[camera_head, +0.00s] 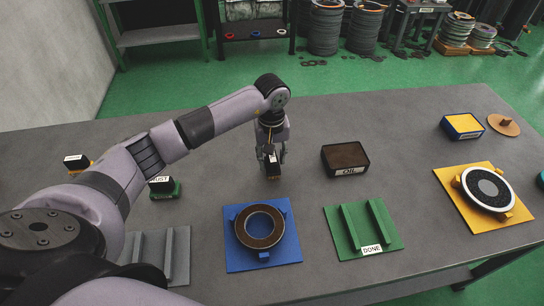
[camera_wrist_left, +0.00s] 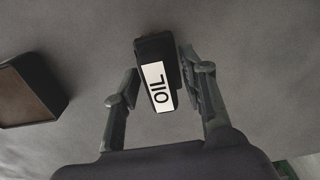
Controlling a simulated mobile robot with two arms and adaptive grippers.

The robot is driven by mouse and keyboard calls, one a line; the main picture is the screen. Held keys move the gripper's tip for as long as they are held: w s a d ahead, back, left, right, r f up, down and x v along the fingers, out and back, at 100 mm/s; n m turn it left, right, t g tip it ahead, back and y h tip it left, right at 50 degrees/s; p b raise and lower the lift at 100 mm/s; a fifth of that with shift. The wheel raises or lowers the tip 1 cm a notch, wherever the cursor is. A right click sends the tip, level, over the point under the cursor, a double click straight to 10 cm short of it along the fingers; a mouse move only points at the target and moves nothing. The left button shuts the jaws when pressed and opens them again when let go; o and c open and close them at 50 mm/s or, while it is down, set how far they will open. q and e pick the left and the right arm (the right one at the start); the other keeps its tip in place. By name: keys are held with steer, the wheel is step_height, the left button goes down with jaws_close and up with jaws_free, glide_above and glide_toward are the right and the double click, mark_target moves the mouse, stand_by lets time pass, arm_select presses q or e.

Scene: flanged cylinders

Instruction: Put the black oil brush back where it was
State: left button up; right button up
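The black oil brush (camera_wrist_left: 158,75), with a white OIL label, is between the fingertips of my left gripper (camera_wrist_left: 160,62). The fingers appear to touch both its sides, so the gripper looks shut on it. In the head view, my left gripper (camera_head: 272,160) points down over the grey table with the brush, left of the black OIL box (camera_head: 345,158) with its brown top. That box also shows at the left edge of the left wrist view (camera_wrist_left: 30,92). I cannot tell whether the brush touches the table. My right gripper is not in view.
A blue fixture (camera_head: 285,243) with a dark ring (camera_head: 242,229) sits in front of the gripper. A green DONE fixture (camera_head: 345,241) and a yellow fixture (camera_head: 460,213) stand to its right.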

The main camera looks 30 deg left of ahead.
arm_select(q)
steer(key=shift+r, duration=0.1)
steer(key=shift+r+p, duration=0.2)
steer(key=shift+p, duration=0.1)
step_height(320, 180, up, 12)
steer(key=b, duration=0.3)
steer(key=shift+b, duration=0.4)
steer(key=shift+f, duration=0.2)
